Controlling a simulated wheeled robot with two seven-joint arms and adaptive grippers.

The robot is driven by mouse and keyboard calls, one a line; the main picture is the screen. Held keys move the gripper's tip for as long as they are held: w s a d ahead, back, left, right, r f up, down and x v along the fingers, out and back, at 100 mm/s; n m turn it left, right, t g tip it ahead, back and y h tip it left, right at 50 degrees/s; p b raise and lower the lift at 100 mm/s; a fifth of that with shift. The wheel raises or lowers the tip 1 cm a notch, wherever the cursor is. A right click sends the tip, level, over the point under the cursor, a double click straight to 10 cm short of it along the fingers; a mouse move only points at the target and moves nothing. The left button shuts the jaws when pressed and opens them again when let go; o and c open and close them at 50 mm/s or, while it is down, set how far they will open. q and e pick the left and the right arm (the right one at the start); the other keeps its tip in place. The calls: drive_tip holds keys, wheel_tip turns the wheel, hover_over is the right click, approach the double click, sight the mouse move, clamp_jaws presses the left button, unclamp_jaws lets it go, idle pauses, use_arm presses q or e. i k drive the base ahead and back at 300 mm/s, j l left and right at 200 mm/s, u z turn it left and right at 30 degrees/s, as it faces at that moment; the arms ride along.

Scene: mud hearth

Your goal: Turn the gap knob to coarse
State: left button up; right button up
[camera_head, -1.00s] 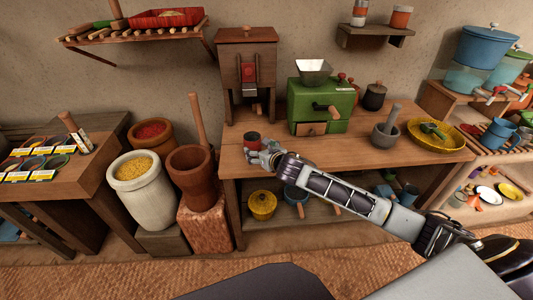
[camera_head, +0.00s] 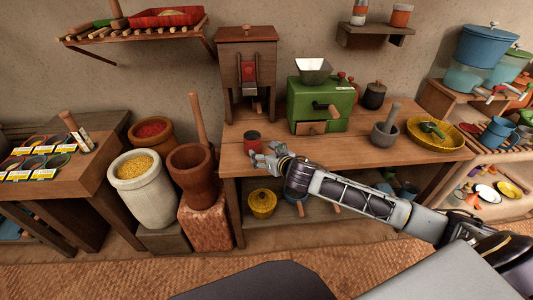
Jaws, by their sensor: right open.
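A green grinder (camera_head: 306,94) with a metal hopper (camera_head: 313,68) stands on the wooden table. A crank with a wooden handle (camera_head: 327,108) sticks out of its front, and a small wooden drawer (camera_head: 312,128) is below. A small red part shows at its right edge; I cannot tell whether it is the gap knob, and no coarse mark is readable. My right gripper (camera_head: 259,161) is open and empty over the table's front edge, left of and nearer than the grinder. It is apart from it. My left gripper is not in view.
A red cup (camera_head: 252,140) stands just behind my right gripper. A wooden dispenser (camera_head: 248,72) stands left of the grinder. A grey mortar (camera_head: 384,134), dark jar (camera_head: 374,95) and yellow basket (camera_head: 434,133) are to its right. The table in front of the grinder is clear.

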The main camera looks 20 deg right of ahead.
sight(341, 74)
drive_tip(key=z, duration=1.3)
